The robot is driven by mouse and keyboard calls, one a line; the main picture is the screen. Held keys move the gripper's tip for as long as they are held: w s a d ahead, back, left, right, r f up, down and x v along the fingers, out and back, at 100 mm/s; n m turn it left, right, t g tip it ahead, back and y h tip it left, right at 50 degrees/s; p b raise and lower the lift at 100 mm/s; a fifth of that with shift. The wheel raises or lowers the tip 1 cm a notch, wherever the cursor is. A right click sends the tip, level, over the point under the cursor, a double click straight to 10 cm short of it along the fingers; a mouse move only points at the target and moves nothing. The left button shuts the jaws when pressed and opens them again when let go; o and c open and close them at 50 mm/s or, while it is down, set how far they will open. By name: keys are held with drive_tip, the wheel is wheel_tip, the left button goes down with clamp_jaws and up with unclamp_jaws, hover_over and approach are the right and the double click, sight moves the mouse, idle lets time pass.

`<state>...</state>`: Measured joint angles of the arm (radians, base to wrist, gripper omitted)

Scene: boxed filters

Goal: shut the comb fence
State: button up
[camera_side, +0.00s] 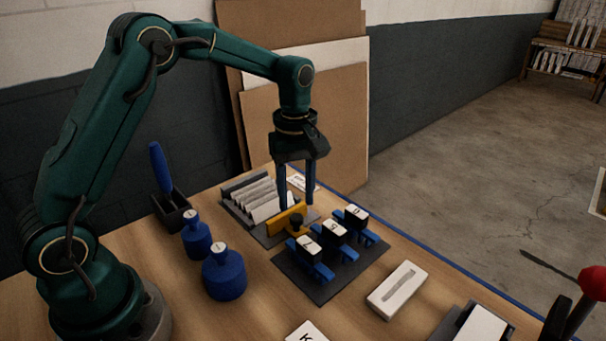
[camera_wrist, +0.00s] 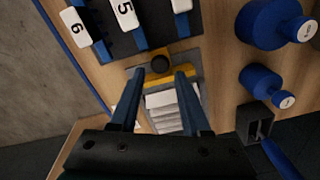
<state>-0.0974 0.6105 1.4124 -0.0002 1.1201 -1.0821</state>
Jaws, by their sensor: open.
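My gripper (camera_side: 297,204) is open and empty, pointing down over the fence.
A dark plate (camera_side: 318,287) with numbered blue clamps lies close to the fence. Two blue knobbed weights (camera_side: 224,275) (camera_side: 196,238) and a dark holder with a blue handle (camera_side: 160,168) stand to the left. A white block (camera_side: 397,289) lies to the right.

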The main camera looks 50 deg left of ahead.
sight(297, 217)
drive_tip(key=shift+f, duration=2.05)
clamp_jaws()
drive_tip(key=shift+r, duration=0.1)
